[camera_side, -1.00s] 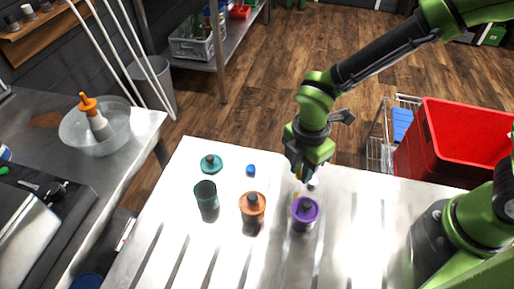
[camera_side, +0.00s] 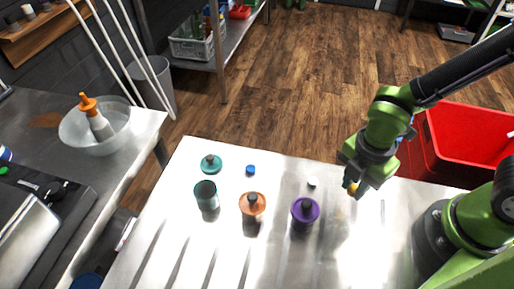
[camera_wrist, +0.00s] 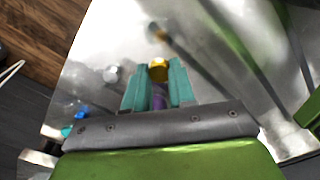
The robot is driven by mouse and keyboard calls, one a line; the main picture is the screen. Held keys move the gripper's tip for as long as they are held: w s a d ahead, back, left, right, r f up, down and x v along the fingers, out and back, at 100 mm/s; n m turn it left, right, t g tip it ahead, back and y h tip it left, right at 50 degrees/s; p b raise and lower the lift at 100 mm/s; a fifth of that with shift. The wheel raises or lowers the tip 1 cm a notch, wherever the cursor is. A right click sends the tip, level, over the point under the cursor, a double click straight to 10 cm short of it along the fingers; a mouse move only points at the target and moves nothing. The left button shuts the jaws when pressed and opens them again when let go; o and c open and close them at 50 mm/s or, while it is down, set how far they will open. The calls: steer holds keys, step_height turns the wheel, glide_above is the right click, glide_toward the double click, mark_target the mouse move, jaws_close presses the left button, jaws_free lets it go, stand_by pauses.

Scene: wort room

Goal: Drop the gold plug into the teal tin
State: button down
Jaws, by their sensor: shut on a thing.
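The gold plug (camera_side: 352,187) is held between my gripper's fingertips (camera_side: 357,187), above the right part of the steel table. In the wrist view the gold plug (camera_wrist: 158,69) shows between the tips of the two teal fingers (camera_wrist: 158,80). The teal tin (camera_side: 206,197) stands upright and open on the table, well to the left of my gripper. Its inside bottom is hidden. A teal lid with a knob (camera_side: 210,164) lies behind it.
An orange tin (camera_side: 252,207) and a purple tin (camera_side: 305,212), both lidded, stand between my gripper and the teal tin. A blue plug (camera_side: 251,170) and a white plug (camera_side: 312,182) lie behind them. A red crate (camera_side: 465,145) is behind my gripper, at the right.

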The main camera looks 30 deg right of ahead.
steer(key=w+a+r+n, duration=0.3)
steer(key=w+a+n, duration=0.2)
steer(key=w+a, duration=0.5)
steer(key=w+a+r+n, duration=0.35)
steer(key=w+a, duration=0.25)
steer(key=a, duration=0.9)
steer(key=shift+w+d+f, duration=0.1)
steer(key=shift+d+f, duration=0.05)
steer(key=shift+f, duration=1.4)
steer(key=shift+w+d+f, duration=0.1)
steer(key=shift+d+f, duration=0.05)
steer(key=shift+f, duration=1.35)
steer(key=c, duration=0.9)
jaws_free()
steer(key=shift+o, duration=0.2)
step_height(320, 180, up, 17)
